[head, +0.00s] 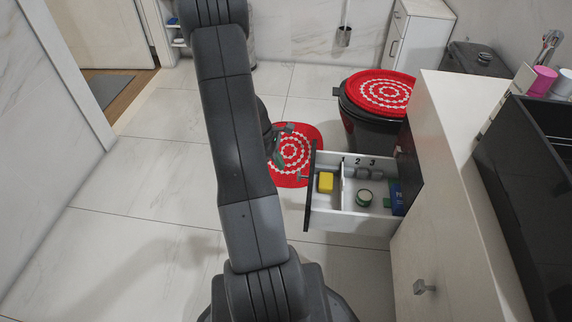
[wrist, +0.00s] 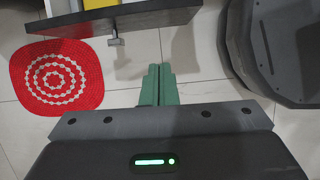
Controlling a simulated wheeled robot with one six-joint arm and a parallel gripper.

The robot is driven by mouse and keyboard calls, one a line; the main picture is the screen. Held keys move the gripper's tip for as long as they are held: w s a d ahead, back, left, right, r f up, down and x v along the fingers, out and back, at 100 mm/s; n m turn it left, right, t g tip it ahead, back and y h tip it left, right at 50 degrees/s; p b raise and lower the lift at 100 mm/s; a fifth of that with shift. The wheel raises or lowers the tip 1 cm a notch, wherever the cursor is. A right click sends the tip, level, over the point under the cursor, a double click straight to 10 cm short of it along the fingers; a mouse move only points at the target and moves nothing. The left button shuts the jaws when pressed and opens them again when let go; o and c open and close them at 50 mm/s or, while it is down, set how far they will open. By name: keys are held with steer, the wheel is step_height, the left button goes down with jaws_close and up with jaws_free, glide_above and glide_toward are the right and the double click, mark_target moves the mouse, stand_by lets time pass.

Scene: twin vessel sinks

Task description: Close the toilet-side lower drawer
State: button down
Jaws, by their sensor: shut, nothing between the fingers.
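The lower drawer (head: 350,215) on the toilet side is pulled out of the vanity (head: 440,180) in the head view. It has white sides and a dark front panel. A yellow item (head: 326,181), a round tin (head: 364,197), small grey items and a blue packet (head: 398,195) lie in it. In the wrist view the dark drawer front (wrist: 135,22) crosses the top, with its metal handle (wrist: 117,40). My gripper (wrist: 159,70) has its green fingers together, just short of the drawer front and right of the handle. In the head view my arm partly hides the gripper.
The black toilet (head: 365,125) with a red patterned lid cover (head: 380,92) stands behind the drawer. A red patterned mat (head: 295,155) lies on the tiled floor. The floor left of my arm is clear. Another handle (head: 424,287) sticks out from the nearer cabinet front.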

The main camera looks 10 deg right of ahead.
steer(key=s+d+f+b, duration=0.1)
steer(key=d+f+b, duration=0.4)
steer(key=d+f, duration=0.2)
steer(key=shift+s+f, duration=0.2)
steer(key=shift+f, duration=1)
steer(key=shift+d, duration=0.2)
steer(key=s+d+p, duration=0.1)
steer(key=s+d, duration=0.2)
steer(key=d, duration=1)
steer(key=s+d+p, duration=0.1)
steer(key=s+d, duration=0.3)
steer(key=d, duration=0.9)
steer(key=shift+s+d, duration=0.3)
steer(key=shift+d, duration=0.1)
